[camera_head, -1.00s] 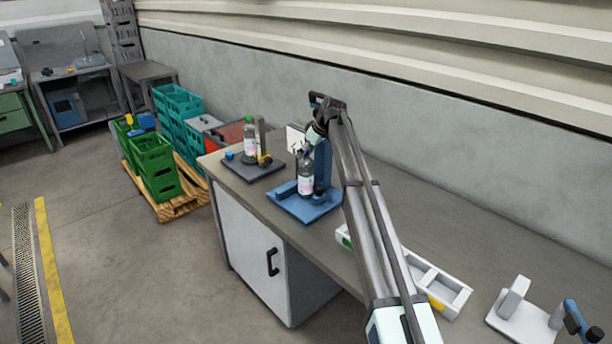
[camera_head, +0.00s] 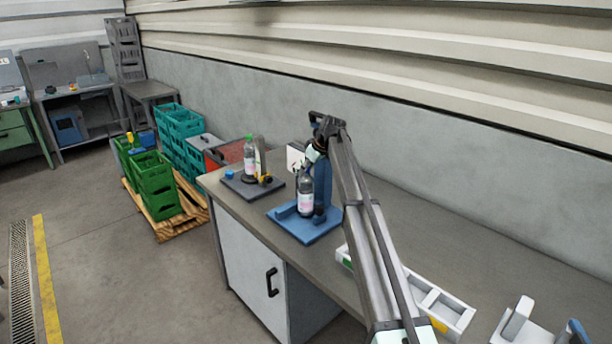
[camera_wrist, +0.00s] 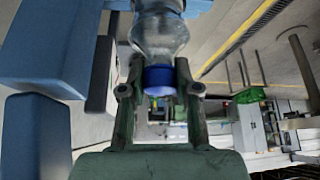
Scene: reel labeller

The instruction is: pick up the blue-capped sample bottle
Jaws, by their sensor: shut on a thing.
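The blue-capped sample bottle (camera_head: 305,203) is clear with a pale label and stands upright at the blue stand (camera_head: 294,232) on the bench. I cannot tell whether its bottom touches the stand's base. My gripper (camera_head: 307,170) comes from above, at the bottle's neck; its fingers are small and partly hidden in the head view. In the wrist view, my gripper (camera_wrist: 160,88) is shut on the bottle, one finger on each side of the neck. The blue cap (camera_wrist: 159,78) and clear shoulder (camera_wrist: 160,38) show between the fingers.
The blue stand's upright (camera_head: 323,182) is close beside the bottle. A green-capped bottle (camera_head: 250,160) stands on a dark plate (camera_head: 245,187) to the left. A white tray (camera_head: 452,310) lies on the bench to the right. Green crates (camera_head: 155,185) stand on a pallet.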

